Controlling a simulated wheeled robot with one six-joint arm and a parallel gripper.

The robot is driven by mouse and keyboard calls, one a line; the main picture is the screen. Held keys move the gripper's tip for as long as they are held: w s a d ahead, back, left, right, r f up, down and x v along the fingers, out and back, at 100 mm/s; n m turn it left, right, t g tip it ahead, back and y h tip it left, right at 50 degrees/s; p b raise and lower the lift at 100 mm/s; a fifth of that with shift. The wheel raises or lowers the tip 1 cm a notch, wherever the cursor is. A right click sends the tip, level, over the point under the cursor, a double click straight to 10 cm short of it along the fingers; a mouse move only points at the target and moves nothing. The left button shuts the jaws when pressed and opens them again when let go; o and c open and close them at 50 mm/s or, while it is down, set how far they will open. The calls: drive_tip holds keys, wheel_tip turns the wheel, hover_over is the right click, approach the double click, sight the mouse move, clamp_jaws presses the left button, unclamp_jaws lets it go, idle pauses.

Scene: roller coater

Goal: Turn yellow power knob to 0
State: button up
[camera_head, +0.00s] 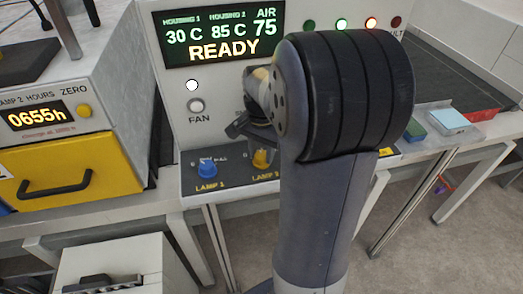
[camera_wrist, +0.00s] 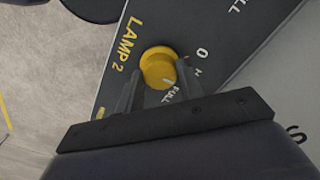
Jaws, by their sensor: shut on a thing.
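The yellow power knob (camera_wrist: 158,66) sits on a dark panel (camera_wrist: 225,35) beside the label LAMP 2, with 0, H and FULL printed around it. A small white mark on the knob lies toward the FULL side. My gripper (camera_wrist: 160,82) is shut on the knob, one finger on each side. In the head view the knob (camera_head: 261,158) shows under my gripper (camera_head: 252,140), and my arm hides part of the panel to its right.
A blue LAMP 1 knob (camera_head: 207,167) stands close to the left. Above are a FAN button (camera_head: 196,106) and a READY display (camera_head: 222,33). A yellow drawer (camera_head: 70,170) with a black handle is at the left.

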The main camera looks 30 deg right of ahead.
sight(261, 155)
drive_tip(key=shift+n, duration=0.3)
drive_tip(key=n, duration=0.4)
drive_tip(key=shift+n+p, duration=0.3)
drive_tip(key=shift+n, duration=1.8)
drive_tip(key=o, duration=1)
wheel_tip(261, 155, up, 11)
drive_tip(key=shift+b, duration=0.35)
drive_tip(key=shift+f, duration=0.2)
